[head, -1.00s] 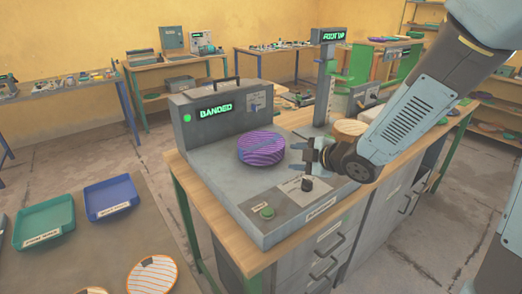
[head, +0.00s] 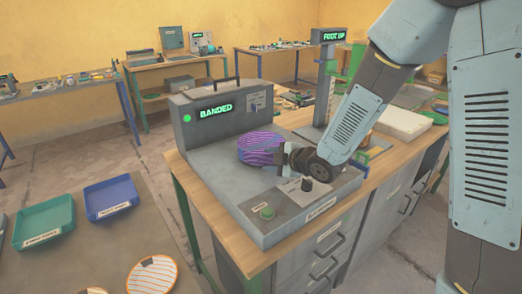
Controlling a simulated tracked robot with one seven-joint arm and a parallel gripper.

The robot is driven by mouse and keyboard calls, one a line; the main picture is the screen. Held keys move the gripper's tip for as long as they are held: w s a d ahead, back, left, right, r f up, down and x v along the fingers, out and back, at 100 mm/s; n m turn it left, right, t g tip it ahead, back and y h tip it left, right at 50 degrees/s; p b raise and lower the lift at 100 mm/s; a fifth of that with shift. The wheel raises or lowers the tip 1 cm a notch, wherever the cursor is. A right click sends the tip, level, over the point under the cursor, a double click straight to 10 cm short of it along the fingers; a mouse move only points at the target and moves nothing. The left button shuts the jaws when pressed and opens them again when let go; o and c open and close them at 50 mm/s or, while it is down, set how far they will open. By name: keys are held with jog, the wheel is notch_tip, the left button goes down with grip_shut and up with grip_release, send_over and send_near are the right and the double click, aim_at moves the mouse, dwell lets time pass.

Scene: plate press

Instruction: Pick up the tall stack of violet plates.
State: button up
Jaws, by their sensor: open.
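The stack of violet plates (head: 256,146), striped with pale lines and banded, sits on the grey machine's flat bed (head: 218,170). My gripper (head: 280,156) is at the stack's right side, low and roughly level with it. Its jaws are open, and the fingertips overlap the stack's right edge in the picture. I cannot tell whether they touch it or reach around it. The gripper hides the stack's right edge.
The machine's back housing (head: 222,115) reads BANDED. A post with a FOOT UP display (head: 332,36) stands behind. Teal (head: 45,222) and blue (head: 112,199) trays lie at left.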

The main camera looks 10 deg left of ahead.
aim_at(261, 158)
jog(key=x, duration=0.5)
jog(key=shift+w, duration=0.1)
jog(key=shift+c, duration=0.5)
jog(key=shift+d, duration=0.1)
jog(key=c, duration=0.6)
jog(key=shift+c, duration=0.2)
